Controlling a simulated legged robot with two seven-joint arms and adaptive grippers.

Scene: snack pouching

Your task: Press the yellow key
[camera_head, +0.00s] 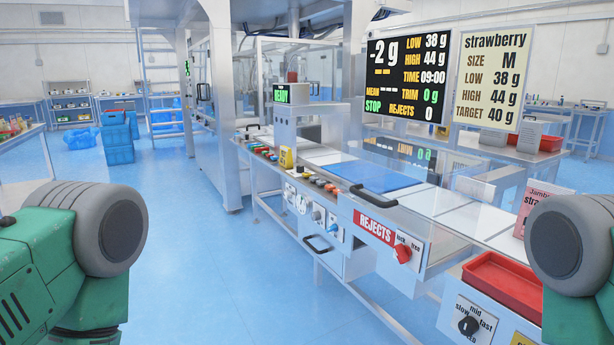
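A row of small coloured buttons (262,152) runs along the front ledge of the machine line, below the grey box with a green READY display (282,96). A yellow piece (286,159) stands at the right end of this row. Another group of small buttons, mostly orange (320,183), sits further right on the ledge. The buttons are too small to tell for sure which one is the yellow key. Only green and grey parts of my two arms show at the left and right edges. Neither gripper is in view.
A blue pad (378,177) lies on the line behind the ledge. A REJECTS panel (375,226) with a red knob (403,253) and a red tray (505,283) are nearer. A black weight display (407,78) reads -2 g. The blue floor (215,270) before the line is clear.

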